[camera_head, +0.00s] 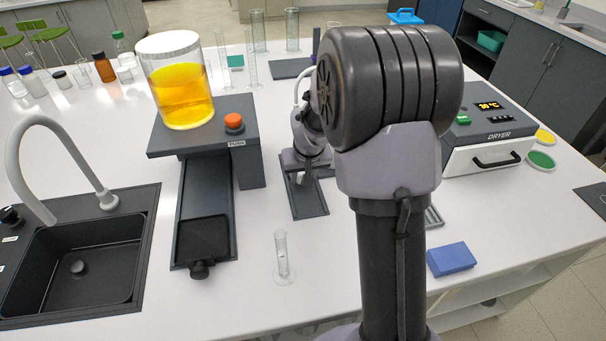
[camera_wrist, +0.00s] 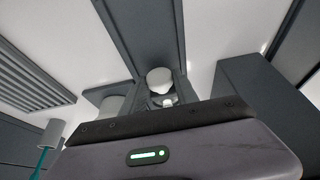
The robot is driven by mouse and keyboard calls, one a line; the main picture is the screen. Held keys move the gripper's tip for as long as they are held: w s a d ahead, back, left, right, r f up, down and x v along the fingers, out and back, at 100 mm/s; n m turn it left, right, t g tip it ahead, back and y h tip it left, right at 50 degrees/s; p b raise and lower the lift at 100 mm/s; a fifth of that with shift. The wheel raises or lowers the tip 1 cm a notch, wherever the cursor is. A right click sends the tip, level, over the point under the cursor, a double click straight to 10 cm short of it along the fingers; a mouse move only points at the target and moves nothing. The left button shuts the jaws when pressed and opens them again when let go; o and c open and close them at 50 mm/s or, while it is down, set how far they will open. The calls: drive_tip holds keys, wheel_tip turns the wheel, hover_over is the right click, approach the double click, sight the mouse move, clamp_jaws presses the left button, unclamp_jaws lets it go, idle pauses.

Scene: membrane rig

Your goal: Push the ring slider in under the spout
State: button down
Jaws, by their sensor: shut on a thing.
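A dark rail (camera_head: 308,200) lies on the white bench in mid-picture in the head view. It also runs up the wrist view (camera_wrist: 143,40). My gripper (camera_wrist: 161,98) is low over the far part of this rail, shut on a small pale part with a round white top (camera_wrist: 160,77), which I take for the ring slider. The jaws hide much of it, and its ring cannot be made out. A white curved tube (camera_head: 303,82), likely the spout, shows beside my arm. Its outlet is hidden, so I cannot tell whether the slider is under it.
Left of the rail stands a dark stand (camera_head: 190,139) with a tank of orange liquid (camera_head: 183,95) and a red button (camera_head: 234,121). A glass cylinder (camera_head: 282,257) stands in front. A dryer (camera_head: 490,150) and a blue block (camera_head: 451,260) are at right.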

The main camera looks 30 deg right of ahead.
drive_tip(key=shift+w+d+r, duration=0.1)
drive_tip(key=shift+w+r, duration=0.05)
drive_tip(key=shift+w, duration=0.05)
drive_tip(key=c, duration=0.9)
unclamp_jaws()
drive_tip(key=shift+c, duration=0.2)
drive_tip(key=p+v, duration=0.5)
drive_tip(key=v, duration=1.2)
drive_tip(key=shift+s+p, duration=0.2)
drive_tip(key=shift+p, duration=0.2)
